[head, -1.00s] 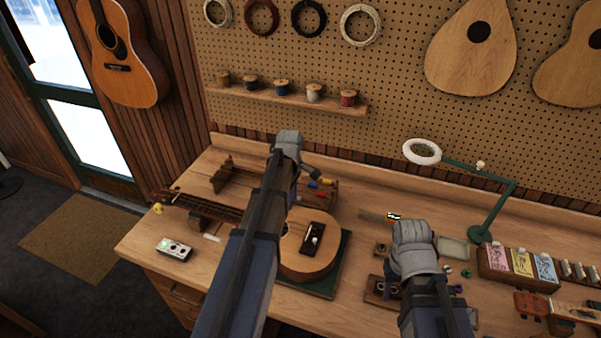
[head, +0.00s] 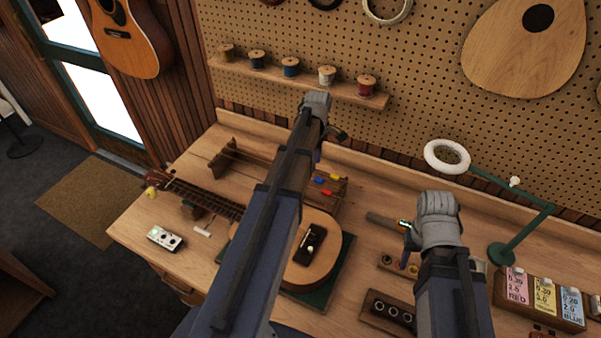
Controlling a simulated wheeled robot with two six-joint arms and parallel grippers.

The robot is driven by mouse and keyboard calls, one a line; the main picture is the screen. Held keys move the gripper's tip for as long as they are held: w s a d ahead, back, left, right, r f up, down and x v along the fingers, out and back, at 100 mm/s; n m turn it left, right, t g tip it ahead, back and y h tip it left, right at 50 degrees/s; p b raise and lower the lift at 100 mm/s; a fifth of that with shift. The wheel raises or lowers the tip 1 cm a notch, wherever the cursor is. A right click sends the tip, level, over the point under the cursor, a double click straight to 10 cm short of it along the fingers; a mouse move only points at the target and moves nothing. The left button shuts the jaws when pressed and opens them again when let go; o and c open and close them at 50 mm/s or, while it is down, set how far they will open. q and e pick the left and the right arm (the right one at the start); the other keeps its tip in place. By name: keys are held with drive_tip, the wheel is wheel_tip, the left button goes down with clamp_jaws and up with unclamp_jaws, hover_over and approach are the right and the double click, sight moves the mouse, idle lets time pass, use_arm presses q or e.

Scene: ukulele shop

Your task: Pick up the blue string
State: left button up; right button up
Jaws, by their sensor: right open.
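A blue spool of string (head: 291,67) stands on the pegboard shelf, between a dark spool and a white one. A light-blue card marked BLUE (head: 569,304) stands in the wooden box at the lower right. My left gripper (head: 333,131) is over the back of the bench, below the shelf and apart from the spools; its jaws are mostly hidden by the wrist. My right gripper (head: 410,236) is low over the bench, left of the lamp and apart from both blue things; its wrist hides most of the fingers. It is open.
A ukulele (head: 315,262) lies on a green mat (head: 343,262) under my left arm. A green lamp with a white ring (head: 447,157) stands right of my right gripper. Pink and yellow cards share the wooden box (head: 547,313). A small white device (head: 166,238) lies at the left.

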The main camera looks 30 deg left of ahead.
sight(316, 178)
use_arm(q)
wheel_tip(316, 178, down, 2)
drive_tip(key=shift+w+f+b, duration=0.1)
drive_tip(key=shift+f+b, duration=0.15)
drive_tip(key=shift+b, duration=0.75)
drive_tip(key=f+b, duration=0.5)
drive_tip(key=shift+w+d+f, duration=0.1)
drive_tip(key=shift+w+d, duration=0.05)
drive_tip(key=shift+d, duration=0.1)
drive_tip(key=shift+c, duration=0.2)
clamp_jaws()
